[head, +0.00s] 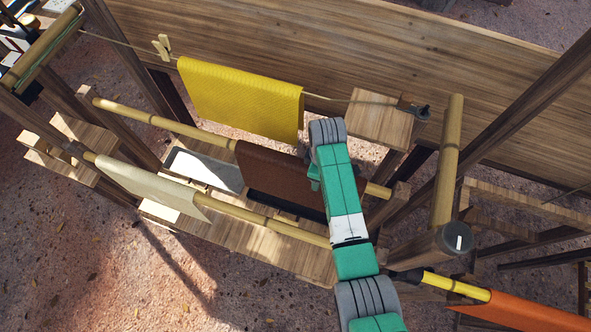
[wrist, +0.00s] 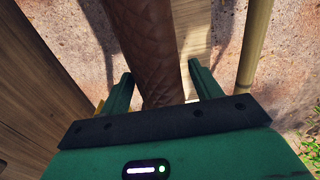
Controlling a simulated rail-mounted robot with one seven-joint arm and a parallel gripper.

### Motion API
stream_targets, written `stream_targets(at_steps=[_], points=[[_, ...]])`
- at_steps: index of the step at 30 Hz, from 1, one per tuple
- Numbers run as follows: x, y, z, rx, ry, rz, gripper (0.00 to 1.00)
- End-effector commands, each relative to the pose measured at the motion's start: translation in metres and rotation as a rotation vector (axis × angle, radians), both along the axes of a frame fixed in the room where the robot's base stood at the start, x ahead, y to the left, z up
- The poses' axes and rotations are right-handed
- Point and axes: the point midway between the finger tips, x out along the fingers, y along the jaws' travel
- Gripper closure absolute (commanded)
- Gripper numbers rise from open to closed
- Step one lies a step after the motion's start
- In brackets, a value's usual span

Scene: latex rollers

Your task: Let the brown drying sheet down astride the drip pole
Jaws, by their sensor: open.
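The brown drying sheet (head: 270,176) hangs over the farther bamboo pole (head: 180,127), which shows bare on both sides of it. I cannot tell which pole is called the drip pole. In the wrist view the sheet (wrist: 150,45) is a quilted brown band running between my fingers. My gripper (wrist: 160,72) is open, with one finger on each side of the sheet and visible gaps beside it. In the head view my gripper (head: 314,178) is at the sheet's right part, mostly hidden by my green arm. The sheet's far side is hidden.
A yellow sheet (head: 240,95) hangs on a line behind, with a wooden clothespin (head: 162,47) nearby. A cream sheet (head: 150,185) hangs on the nearer bamboo pole (head: 285,229). Grey trays (head: 205,170) lie below. An orange sheet (head: 525,314) hangs at lower right.

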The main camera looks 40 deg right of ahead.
Motion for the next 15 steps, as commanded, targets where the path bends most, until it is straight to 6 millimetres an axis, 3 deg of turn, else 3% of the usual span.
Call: stream_targets(at_steps=[1,9,15], points=[[0.0001,-0.0001,0.0005,0.000,0.000,0.000,0.36],[0.0006,-0.0003,0.0014,-0.001,-0.002,0.000,0.86],[0.0006,-0.0003,0.0051,-0.001,-0.002,0.000,0.86]])
